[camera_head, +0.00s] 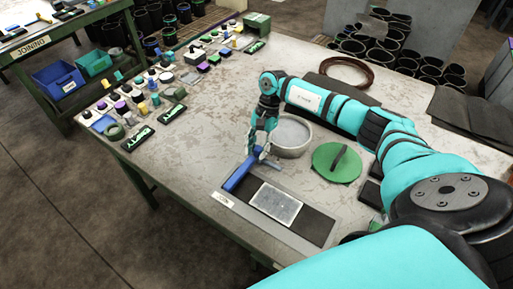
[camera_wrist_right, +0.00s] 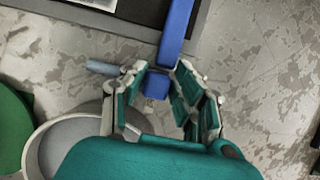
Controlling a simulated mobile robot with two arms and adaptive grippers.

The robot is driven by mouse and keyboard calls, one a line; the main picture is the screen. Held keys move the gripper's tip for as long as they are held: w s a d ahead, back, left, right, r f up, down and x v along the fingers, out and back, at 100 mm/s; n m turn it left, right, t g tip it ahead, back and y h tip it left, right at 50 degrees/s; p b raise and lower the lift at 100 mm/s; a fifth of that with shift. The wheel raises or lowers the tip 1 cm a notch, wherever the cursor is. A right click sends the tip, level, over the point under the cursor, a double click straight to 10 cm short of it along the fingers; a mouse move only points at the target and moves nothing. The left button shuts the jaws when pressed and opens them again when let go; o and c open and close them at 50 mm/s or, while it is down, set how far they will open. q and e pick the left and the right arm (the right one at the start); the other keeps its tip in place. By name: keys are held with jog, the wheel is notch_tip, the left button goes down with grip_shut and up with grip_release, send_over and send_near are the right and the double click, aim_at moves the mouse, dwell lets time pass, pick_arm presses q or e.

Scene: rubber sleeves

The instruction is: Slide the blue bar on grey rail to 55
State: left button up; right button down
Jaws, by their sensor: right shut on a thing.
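The long blue bar (camera_head: 240,173) lies slanting along the far left edge of a grey-framed board (camera_head: 313,219). My right gripper (camera_head: 258,154) is at the bar's far end. In the right wrist view, the blue bar (camera_wrist_right: 176,32) runs from the top down between the fingers of my right gripper (camera_wrist_right: 160,82), which are shut on its end block. A short grey rod (camera_wrist_right: 103,68) sticks out left of the fingers. I cannot make out the grey rail apart from the frame, and no scale number can be read. My left gripper is not in view.
A pale sheet (camera_head: 275,202) lies on the board's black face. A round grey bowl (camera_head: 291,137) stands close behind the gripper, with a green disc lid (camera_head: 336,163) to its right. Several small parts and black blocks (camera_head: 139,138) line the table's left side.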

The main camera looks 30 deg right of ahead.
jog(key=shift+s+d, duration=0.25)
jog(key=shift+s, duration=0.3)
jog(key=shift+s+d, duration=0.2)
jog(key=shift+s, duration=0.3)
jog(key=shift+s+d, duration=0.1)
jog(key=shift+s, duration=0.25)
jog(key=shift+w, duration=0.1)
jog(key=c, duration=1.1)
grip_release()
jog(key=shift+r, duration=0.1)
jog(key=shift+d+r, duration=0.1)
jog(key=shift+r, duration=0.15)
jog(key=v, duration=1.1)
jog(key=shift+w+d+r, duration=0.1)
jog(key=shift+d+r, duration=0.05)
